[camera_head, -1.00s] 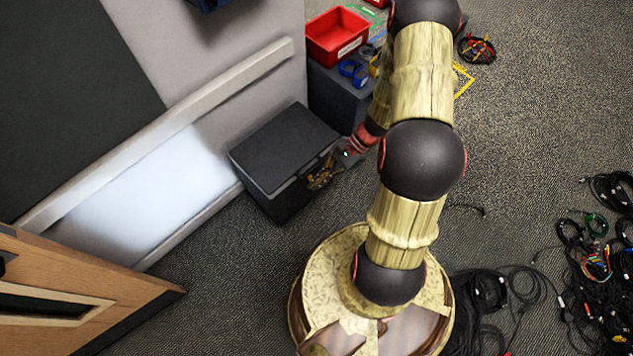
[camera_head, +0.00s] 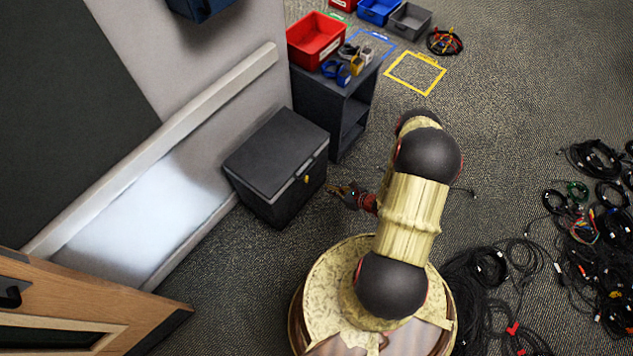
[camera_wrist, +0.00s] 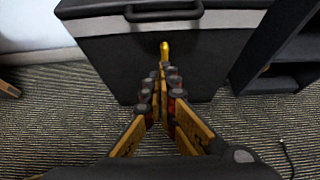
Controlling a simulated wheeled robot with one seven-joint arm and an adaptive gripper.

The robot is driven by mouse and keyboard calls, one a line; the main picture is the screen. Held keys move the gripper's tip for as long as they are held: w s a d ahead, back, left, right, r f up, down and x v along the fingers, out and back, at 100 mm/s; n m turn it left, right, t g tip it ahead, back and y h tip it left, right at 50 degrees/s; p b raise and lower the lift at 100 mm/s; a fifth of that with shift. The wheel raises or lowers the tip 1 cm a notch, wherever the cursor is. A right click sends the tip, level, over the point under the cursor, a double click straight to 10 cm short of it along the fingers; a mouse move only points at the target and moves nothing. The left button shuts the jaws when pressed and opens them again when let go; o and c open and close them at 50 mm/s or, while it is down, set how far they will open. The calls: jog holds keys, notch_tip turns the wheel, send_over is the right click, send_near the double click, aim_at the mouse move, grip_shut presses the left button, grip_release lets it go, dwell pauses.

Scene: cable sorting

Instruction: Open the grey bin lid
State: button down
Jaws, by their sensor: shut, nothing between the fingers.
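The dark grey bin (camera_head: 268,205) stands on the carpet against the wall, its flat lid (camera_head: 275,152) down. In the wrist view, the bin front (camera_wrist: 110,62) faces me, with a black handle (camera_wrist: 163,12) along the lid's front edge. A small yellow latch (camera_head: 306,179) sits below the handle; it also shows in the wrist view (camera_wrist: 164,50). My gripper (camera_head: 334,190) is in front of the bin, to its right and apart from it. In the wrist view, my fingertips (camera_wrist: 163,76) are together and empty, in line below the latch.
A dark shelf unit (camera_head: 330,108) stands just behind the bin, with a red tray (camera_head: 316,40) on top. A wooden door (camera_head: 95,295) is at lower left. Cable piles (camera_head: 595,240) lie at right. Carpet between bin and my base is clear.

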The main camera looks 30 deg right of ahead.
jog(key=b+x, duration=0.4)
jog(key=x, duration=0.6)
jog(key=shift+w+a+r, duration=0.1)
jog(key=shift+w+r, duration=0.1)
jog(key=shift+r, duration=0.85)
jog(key=shift+w+a+r, duration=0.1)
jog(key=shift+w+r, duration=0.15)
jog(key=shift+r, duration=0.75)
